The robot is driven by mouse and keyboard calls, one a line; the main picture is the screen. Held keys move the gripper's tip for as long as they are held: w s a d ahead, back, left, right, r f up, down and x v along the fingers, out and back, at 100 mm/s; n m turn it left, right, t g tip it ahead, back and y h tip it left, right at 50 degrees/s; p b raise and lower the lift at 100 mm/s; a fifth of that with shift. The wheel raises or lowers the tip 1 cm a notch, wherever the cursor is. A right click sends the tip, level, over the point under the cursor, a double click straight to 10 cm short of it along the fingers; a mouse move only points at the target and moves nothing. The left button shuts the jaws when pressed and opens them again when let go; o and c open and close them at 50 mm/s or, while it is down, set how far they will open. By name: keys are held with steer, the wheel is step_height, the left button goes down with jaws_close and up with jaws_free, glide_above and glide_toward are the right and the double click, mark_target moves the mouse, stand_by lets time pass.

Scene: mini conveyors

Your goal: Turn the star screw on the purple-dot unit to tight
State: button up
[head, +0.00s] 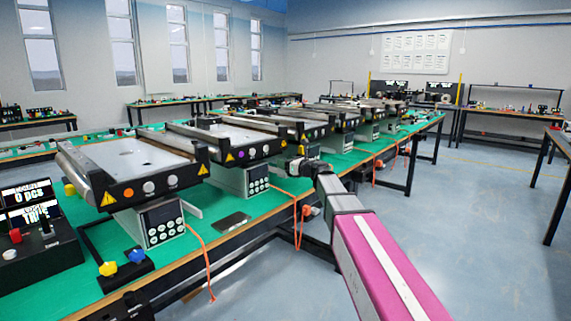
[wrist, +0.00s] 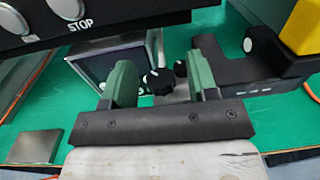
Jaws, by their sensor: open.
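The purple-dot unit (head: 240,139) is the second small conveyor along the bench, with a purple dot on its black side rail and a keypad box under it. My gripper (head: 303,168) is beside the right end of this unit, below rail height. In the wrist view my gripper (wrist: 163,70) is open, with two green-padded fingers apart. A black lobed knob (wrist: 157,82), which looks like the star screw, shows between the fingers, nearer the left one. I cannot tell whether the fingers touch it. A smaller black knob (wrist: 180,68) is just behind it.
A black rail with a STOP label (wrist: 85,22) overhangs at upper left in the wrist view. A black block with a yellow part (wrist: 300,25) stands at right. A flat dark plate (head: 232,220) lies on the green bench. The orange-dot conveyor (head: 130,165) stands nearer, at left.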

steer(key=shift+w+a, duration=0.15)
steer(key=c, duration=0.9)
steer(key=shift+c, duration=0.2)
steer(key=shift+m+t+h, duration=0.3)
steer(key=shift+a+m+t+h, duration=0.1)
steer(key=shift+m+t+h, duration=0.8)
steer(key=shift+t+h, duration=0.15)
steer(key=shift+f+m+t+h, duration=0.15)
steer(key=shift+m+t+h, duration=0.9)
steer(key=shift+m+h, duration=0.75)
steer(key=shift+h, duration=0.45)
steer(key=shift+t+h, duration=0.4)
steer(key=shift+h, duration=0.1)
